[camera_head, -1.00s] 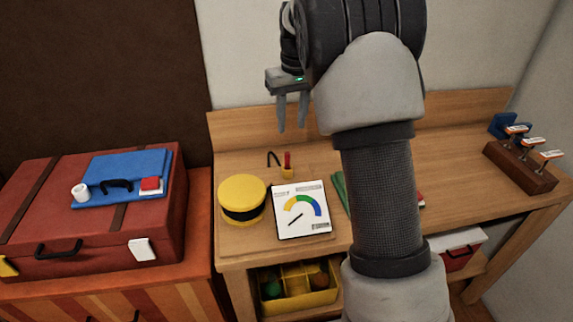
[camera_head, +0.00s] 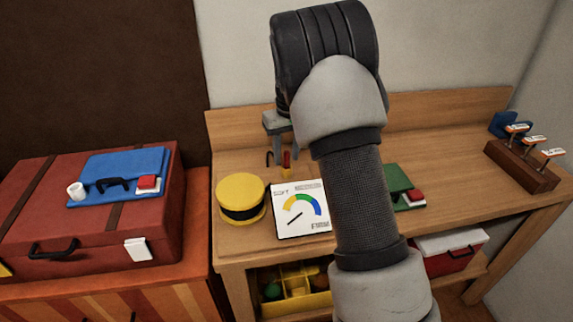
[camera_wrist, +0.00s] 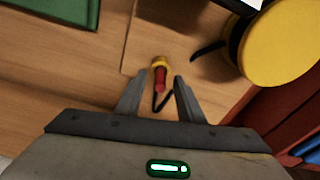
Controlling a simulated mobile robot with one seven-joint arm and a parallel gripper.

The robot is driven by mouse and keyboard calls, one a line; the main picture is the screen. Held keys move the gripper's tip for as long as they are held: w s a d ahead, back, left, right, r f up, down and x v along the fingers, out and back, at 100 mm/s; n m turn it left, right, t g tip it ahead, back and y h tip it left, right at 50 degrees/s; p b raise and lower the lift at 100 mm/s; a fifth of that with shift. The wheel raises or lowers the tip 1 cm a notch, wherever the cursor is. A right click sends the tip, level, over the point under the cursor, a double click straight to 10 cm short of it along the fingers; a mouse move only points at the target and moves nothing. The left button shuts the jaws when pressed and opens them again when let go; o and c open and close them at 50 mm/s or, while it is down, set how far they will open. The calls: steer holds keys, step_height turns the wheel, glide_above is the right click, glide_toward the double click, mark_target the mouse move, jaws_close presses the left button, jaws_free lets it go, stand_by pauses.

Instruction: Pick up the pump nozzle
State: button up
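A small item with a yellow base, a red upright part and a thin black bent piece, which looks like the pump nozzle (camera_head: 287,160), stands on the wooden bench behind the gauge card. In the wrist view the nozzle (camera_wrist: 160,80) shows between my fingertips, with clear gaps on both sides. My gripper (camera_wrist: 159,82) is open and empty, pointing down over it. In the head view my gripper (camera_head: 279,146) is just above the nozzle, and my wrist hides part of the fingers. I cannot tell the exact height between them.
A yellow round container (camera_head: 241,191) with a black band and a white gauge card (camera_head: 301,225) stand close in front. A green item (camera_head: 401,180) lies right of my arm. A wooden rack (camera_head: 521,168) is far right. A red case (camera_head: 45,215) is at left.

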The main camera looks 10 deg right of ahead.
steer(key=shift+r, duration=0.1)
steer(key=shift+c, duration=0.5)
jaws_close()
steer(key=shift+r, duration=0.1)
